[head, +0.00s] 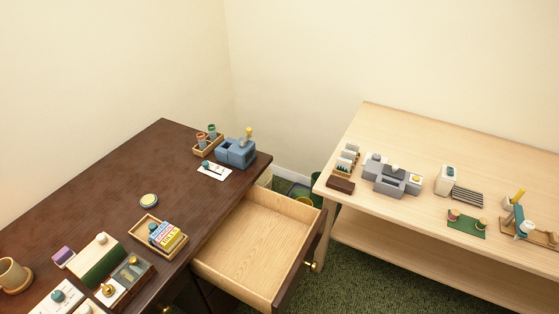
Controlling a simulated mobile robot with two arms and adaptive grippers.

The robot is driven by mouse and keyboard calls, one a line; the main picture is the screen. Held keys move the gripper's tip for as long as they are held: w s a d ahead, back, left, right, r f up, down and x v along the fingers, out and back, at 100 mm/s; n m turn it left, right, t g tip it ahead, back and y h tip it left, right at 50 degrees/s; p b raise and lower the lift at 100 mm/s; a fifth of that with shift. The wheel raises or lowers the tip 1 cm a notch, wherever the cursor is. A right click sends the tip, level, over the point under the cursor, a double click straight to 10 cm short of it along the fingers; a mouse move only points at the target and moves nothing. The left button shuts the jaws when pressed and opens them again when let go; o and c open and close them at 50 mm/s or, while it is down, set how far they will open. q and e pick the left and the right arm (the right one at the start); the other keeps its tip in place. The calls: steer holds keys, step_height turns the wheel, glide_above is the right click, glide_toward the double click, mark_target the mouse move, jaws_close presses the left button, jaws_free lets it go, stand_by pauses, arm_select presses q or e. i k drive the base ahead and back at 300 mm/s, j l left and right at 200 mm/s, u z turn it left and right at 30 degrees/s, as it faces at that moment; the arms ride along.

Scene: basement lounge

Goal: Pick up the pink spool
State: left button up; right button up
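A small pinkish spool-like item (453,215) stands on the left part of a green mat (465,230) on the light wooden table at the right. It looks like the pink spool, but it is too small to be sure. A similar tan-topped item (480,224) stands at the mat's right side. Neither of my grippers is in view.
The light table (400,128) also holds a grey block organizer (390,178), a white box (446,180) and a striped rack (467,196). A dark desk (100,190) at the left has an open, empty drawer (250,250) jutting toward the light table. Green carpet (370,275) shows below.

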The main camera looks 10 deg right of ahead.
mark_target(454, 214)
steer(key=z, duration=1.6)
